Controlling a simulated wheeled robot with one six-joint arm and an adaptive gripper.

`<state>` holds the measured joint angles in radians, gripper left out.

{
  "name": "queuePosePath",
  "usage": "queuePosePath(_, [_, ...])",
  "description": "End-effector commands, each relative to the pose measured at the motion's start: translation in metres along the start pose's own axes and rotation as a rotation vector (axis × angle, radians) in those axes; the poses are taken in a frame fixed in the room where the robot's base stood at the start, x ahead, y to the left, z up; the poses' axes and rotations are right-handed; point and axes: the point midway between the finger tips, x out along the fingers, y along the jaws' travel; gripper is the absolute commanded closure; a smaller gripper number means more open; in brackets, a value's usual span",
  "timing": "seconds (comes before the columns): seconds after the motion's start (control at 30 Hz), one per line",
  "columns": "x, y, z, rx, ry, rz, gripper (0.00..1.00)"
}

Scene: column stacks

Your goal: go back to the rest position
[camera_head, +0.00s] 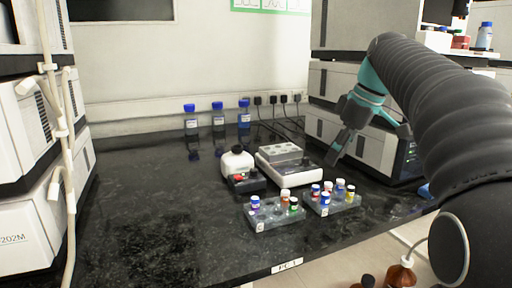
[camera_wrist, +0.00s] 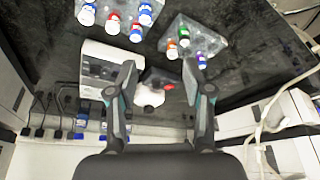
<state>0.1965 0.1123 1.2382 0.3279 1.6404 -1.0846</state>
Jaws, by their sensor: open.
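My gripper (camera_head: 345,140) hangs from my arm at the right in the head view, above the bench and to the right of the white block device. In the wrist view my gripper (camera_wrist: 160,78) shows its two fingers spread apart, with nothing between the tips. My arm is bent and reaches in from the right side of the head view. The gripper touches nothing that I can see.
Two clear racks (camera_head: 275,221) (camera_head: 334,206) with coloured-cap vials stand below the gripper. The white block device (camera_head: 290,176) and small mixer (camera_head: 237,165) sit behind. Blue-capped bottles (camera_head: 218,117) line the wall. Instrument stacks (camera_head: 30,120) flank the bench; its left middle is clear.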

Motion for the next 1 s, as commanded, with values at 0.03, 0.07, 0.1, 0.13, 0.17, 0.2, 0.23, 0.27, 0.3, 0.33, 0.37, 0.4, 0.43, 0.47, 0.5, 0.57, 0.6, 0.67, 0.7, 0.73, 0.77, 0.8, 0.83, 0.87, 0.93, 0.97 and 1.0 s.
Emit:
queuePosePath(0.03, [0.001,-0.009,0.004,0.029,-0.003,0.013,0.49])
queuePosePath(0.07, [0.002,-0.015,0.006,0.051,-0.006,0.022,0.49])
queuePosePath(0.1, [0.004,-0.022,0.01,0.083,-0.008,0.035,0.49])
queuePosePath(0.13, [0.006,-0.029,0.013,0.11,-0.01,0.046,0.49])
queuePosePath(0.17, [0.008,-0.035,0.018,0.14,-0.012,0.058,0.49])
queuePosePath(0.2, [0.012,-0.045,0.024,0.183,-0.014,0.076,0.49])
queuePosePath(0.23, [0.015,-0.053,0.029,0.215,-0.014,0.091,0.49])
queuePosePath(0.27, [0.019,-0.061,0.034,0.247,-0.015,0.106,0.49])
queuePosePath(0.3, [0.024,-0.071,0.041,0.287,-0.014,0.124,0.49])
queuePosePath(0.33, [0.028,-0.079,0.047,0.318,-0.014,0.138,0.49])
queuePosePath(0.37, [0.032,-0.086,0.053,0.349,-0.013,0.153,0.49])
queuePosePath(0.4, [0.038,-0.096,0.061,0.387,-0.01,0.171,0.49])
queuePosePath(0.43, [0.043,-0.103,0.067,0.415,-0.007,0.186,0.49])
queuePosePath(0.47, [0.048,-0.111,0.074,0.444,-0.003,0.2,0.49])
queuePosePath(0.5, [0.054,-0.12,0.083,0.482,0.002,0.219,0.49])
queuePosePath(0.57, [0.066,-0.135,0.097,0.535,0.012,0.246,0.49])
queuePosePath(0.6, [0.074,-0.144,0.107,0.571,0.02,0.264,0.49])
queuePosePath(0.67, [0.087,-0.158,0.122,0.623,0.034,0.29,0.49])
queuePosePath(0.7, [0.096,-0.167,0.133,0.655,0.043,0.307,0.49])
queuePosePath(0.73, [0.102,-0.173,0.14,0.679,0.053,0.319,0.49])
queuePosePath(0.77, [0.109,-0.179,0.147,0.702,0.061,0.33,0.49])
queuePosePath(0.8, [0.118,-0.186,0.157,0.729,0.072,0.344,0.49])
queuePosePath(0.83, [0.124,-0.191,0.163,0.748,0.08,0.353,0.49])
queuePosePath(0.87, [0.13,-0.196,0.169,0.766,0.089,0.361,0.49])
queuePosePath(0.93, [0.142,-0.204,0.181,0.8,0.105,0.376,0.49])
queuePosePath(0.97, [0.146,-0.207,0.185,0.811,0.11,0.381,0.49])
queuePosePath(1.0, [0.151,-0.21,0.19,0.825,0.117,0.386,0.49])
